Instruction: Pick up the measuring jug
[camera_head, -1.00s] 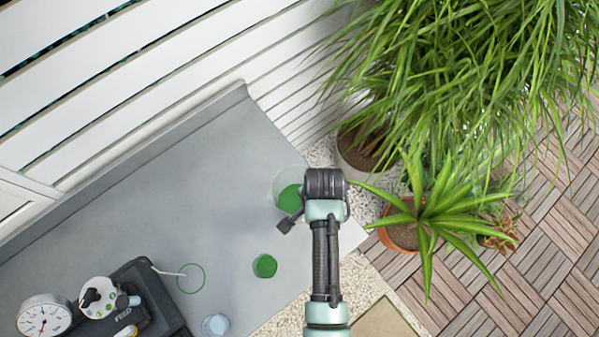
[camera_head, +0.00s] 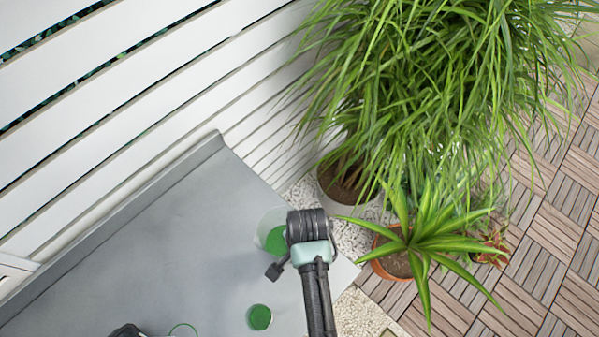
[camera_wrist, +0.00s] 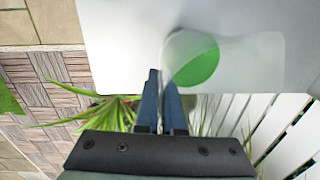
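The measuring jug appears to be the clear, tall vessel (camera_head: 265,230) with a green bottom, standing near the right end of the grey bench (camera_head: 170,260). My dark wrist covers its right side in the head view. In the wrist view the see-through jug (camera_wrist: 240,60) lies just beyond and right of my fingertips. My gripper (camera_wrist: 161,78) shows two blue fingers close together with a narrow gap. Their tips overlap the jug's left edge in the picture. I cannot tell whether its wall is between them.
A small green cup (camera_head: 260,317) stands on the bench nearer me. A potted spiky plant (camera_head: 395,262) and a large grassy plant (camera_head: 345,185) stand beyond the bench's right end. A white slatted fence (camera_head: 110,130) runs behind the bench. The bench's middle is clear.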

